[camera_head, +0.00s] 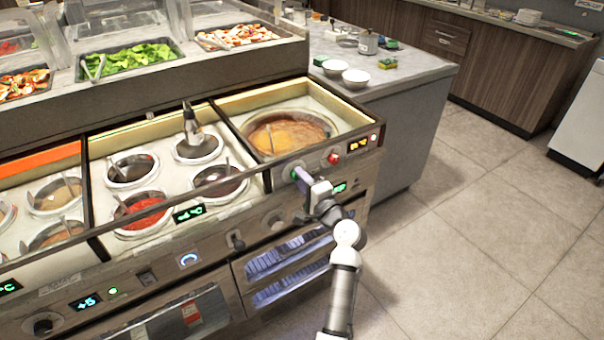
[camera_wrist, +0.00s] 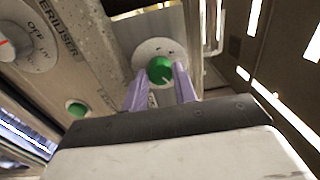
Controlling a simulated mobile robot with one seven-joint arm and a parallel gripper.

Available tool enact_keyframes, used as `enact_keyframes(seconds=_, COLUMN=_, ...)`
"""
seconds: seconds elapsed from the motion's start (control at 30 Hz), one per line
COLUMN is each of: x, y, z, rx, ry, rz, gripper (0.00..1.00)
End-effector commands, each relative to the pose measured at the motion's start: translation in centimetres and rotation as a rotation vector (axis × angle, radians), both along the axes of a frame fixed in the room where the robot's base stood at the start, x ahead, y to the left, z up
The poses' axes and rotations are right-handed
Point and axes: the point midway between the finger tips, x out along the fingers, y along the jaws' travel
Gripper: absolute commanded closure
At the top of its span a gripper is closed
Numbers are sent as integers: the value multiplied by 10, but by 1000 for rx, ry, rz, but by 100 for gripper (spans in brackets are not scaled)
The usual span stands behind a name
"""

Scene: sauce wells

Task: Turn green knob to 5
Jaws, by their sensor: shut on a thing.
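The green knob (camera_wrist: 160,70) sits on a round grey dial plate (camera_wrist: 160,48) with small dark marks too small to read. A thin pale line shows on the knob's face; I cannot tell which number it points to. My gripper (camera_wrist: 161,76) has its two purple fingers on either side of the knob, shut on it. In the head view my gripper (camera_head: 301,174) is at the front panel below the large pan, and it mostly covers the knob. A bit of green (camera_head: 295,171) shows at the fingertips.
A red knob (camera_head: 334,158) and an orange display (camera_head: 357,145) are to the right on the same panel. A green display (camera_head: 339,188) is below. In the wrist view a "STERILISER" dial (camera_wrist: 22,42) is at the left. Open floor (camera_head: 460,240) lies right.

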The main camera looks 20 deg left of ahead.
Motion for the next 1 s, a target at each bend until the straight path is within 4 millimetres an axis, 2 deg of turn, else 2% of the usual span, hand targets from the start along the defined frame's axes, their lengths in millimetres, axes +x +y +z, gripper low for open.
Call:
enact_keyframes(seconds=0.5, x=0, y=-1, z=2, rx=222, ry=285, rz=-3, gripper=95)
enact_keyframes(seconds=1.0, x=0, y=-1, z=0, rx=273, ry=347, rz=-3, gripper=95)
